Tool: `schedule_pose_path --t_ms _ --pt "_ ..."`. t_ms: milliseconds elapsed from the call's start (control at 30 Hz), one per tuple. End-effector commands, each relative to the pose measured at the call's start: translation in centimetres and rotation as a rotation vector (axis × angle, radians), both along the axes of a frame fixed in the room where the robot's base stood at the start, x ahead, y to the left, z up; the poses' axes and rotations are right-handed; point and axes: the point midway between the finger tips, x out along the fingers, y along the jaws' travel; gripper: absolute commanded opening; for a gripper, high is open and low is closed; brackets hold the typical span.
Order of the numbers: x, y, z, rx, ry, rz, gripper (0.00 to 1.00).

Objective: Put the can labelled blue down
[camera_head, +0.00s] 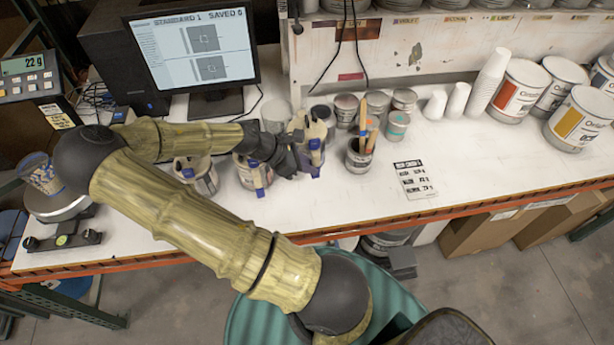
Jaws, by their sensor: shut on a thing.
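My gripper (294,152) is a dark pair of jaws above the white bench, reaching in from the left. It is shut at the left side of a pale can (318,133) with a blue-marked handle standing up at its front. The jaws partly hide this can, and I cannot read its label, so I cannot confirm that it is the one labelled blue. Two similar cans, a middle one (245,176) and a left one (205,181), stand to the left with handles on them. I cannot tell whether the held can touches the bench.
Small tins (377,104) stand behind, and a tin with wooden sticks (358,158) is close on the right. A label card (414,178) lies further right, with bare bench (480,160) beyond. A monitor (193,50) and a scale (56,204) are at left.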

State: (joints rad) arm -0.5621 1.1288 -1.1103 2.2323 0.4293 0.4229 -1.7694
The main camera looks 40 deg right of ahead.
Motion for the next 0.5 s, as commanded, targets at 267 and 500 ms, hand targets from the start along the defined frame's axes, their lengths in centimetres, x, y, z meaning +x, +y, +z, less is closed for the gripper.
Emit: schedule_pose_path --t_ms 267,500 --pt "0.1 -0.1 -2.6 -0.003 -0.003 0.000 0.00" --pt "0.1 -0.1 -2.6 -0.002 -0.004 0.001 0.00"
